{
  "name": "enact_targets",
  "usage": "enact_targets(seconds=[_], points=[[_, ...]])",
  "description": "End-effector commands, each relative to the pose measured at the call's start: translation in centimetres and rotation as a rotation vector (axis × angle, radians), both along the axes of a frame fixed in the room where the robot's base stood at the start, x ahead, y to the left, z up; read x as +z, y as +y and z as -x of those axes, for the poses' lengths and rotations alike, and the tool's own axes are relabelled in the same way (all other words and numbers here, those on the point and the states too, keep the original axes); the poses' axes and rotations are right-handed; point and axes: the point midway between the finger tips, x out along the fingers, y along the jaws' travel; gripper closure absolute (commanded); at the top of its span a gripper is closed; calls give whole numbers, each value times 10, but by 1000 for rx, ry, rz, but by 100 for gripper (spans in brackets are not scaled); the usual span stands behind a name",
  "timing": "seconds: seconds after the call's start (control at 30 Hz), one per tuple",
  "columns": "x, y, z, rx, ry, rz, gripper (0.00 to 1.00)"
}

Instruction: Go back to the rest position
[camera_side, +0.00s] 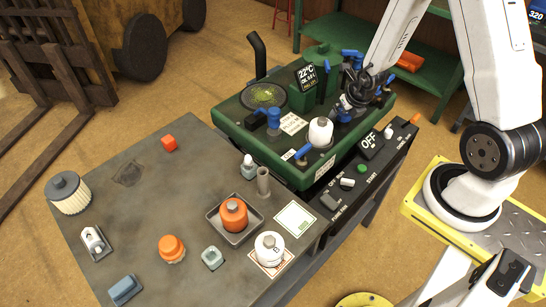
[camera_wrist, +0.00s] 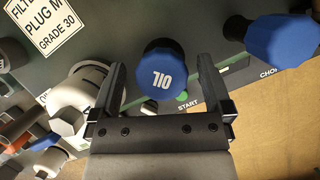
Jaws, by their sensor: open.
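My gripper (camera_side: 347,103) is over the right part of the green mower deck (camera_side: 228,122), at the end of my white arm. I cannot tell how high the fingertips are above the cap. In the side view the gripper partly hides the blue parts around it.
A white filter (camera_side: 320,132) stands on the deck near my gripper. A second blue knob (camera_wrist: 282,40) is close to the right finger. The grey table (camera_side: 130,215) holds an orange can, bottles and caps.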

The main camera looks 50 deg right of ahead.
Motion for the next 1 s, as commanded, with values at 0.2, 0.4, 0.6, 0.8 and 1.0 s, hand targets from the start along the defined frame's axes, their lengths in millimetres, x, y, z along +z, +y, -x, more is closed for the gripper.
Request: enact_targets(seconds=[0.2,0.4,0.6,0.8,1.0], points=[[0,0,0,2,0,0,0],[0,0,0,27,-1,1,0],[0,0,0,74,-1,1,0],[0,0,0,124,-1,0,0],[0,-1,0,176,0,0,0]])
